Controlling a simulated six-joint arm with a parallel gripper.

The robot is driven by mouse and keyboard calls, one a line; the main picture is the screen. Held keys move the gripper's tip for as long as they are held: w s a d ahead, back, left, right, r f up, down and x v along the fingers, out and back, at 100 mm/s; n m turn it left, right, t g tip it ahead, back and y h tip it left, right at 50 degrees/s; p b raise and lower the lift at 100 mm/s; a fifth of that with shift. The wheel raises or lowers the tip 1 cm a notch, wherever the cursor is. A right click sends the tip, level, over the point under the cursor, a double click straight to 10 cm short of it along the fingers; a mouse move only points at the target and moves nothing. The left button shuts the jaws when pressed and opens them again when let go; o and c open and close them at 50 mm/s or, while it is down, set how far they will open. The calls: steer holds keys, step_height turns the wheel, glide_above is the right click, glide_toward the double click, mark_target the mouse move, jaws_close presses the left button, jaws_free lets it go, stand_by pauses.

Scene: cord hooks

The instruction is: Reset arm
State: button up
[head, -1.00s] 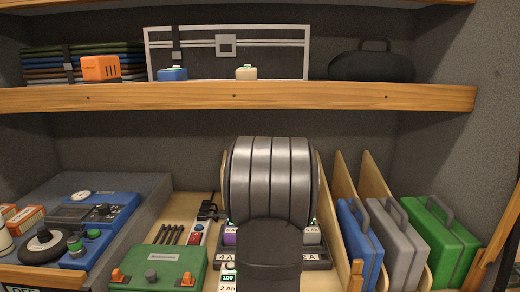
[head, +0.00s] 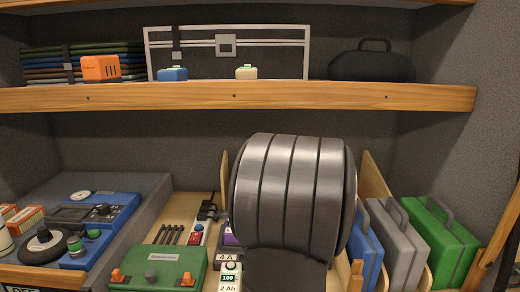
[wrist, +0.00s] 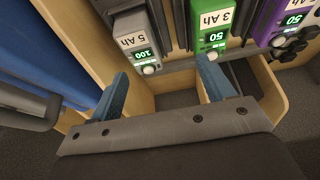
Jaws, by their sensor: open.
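In the wrist view my gripper (wrist: 162,92) is open, its two blue fingers apart with nothing between them.
Blue (head: 365,250), grey (head: 397,240) and green (head: 440,243) cases stand upright at the right, beside wooden dividers (head: 376,180). A green box (head: 158,270) and blue device (head: 100,225) are at the left. A wooden shelf (head: 300,97) runs above.

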steer(key=w+a+f, duration=0.1)
steer(key=w+a, duration=0.1)
steer(key=a, duration=1)
steer(key=w+a+f, duration=0.1)
steer(key=w+a, duration=0.1)
steer(key=a, duration=1)
steer(key=w+a+f, duration=0.1)
steer(key=w+a, duration=0.1)
steer(key=a, duration=1)
steer(key=shift+w+a, duration=0.2)
steer(key=shift+w, duration=0.2)
steer(key=shift+o, duration=1.1)
steer(key=o, duration=0.4)
steer(key=s+r, duration=0.1)
steer(key=r, duration=0.1)
steer(key=s+d+r, duration=0.1)
steer(key=s+r, duration=0.1)
steer(key=s+d+r, duration=0.1)
steer(key=r, duration=0.2)
steer(key=shift+s, duration=0.25)
steer(key=shift+c, duration=0.2)
steer(key=x, duration=0.9)
steer(key=shift+w+f, duration=0.1)
steer(key=shift+f, duration=0.2)
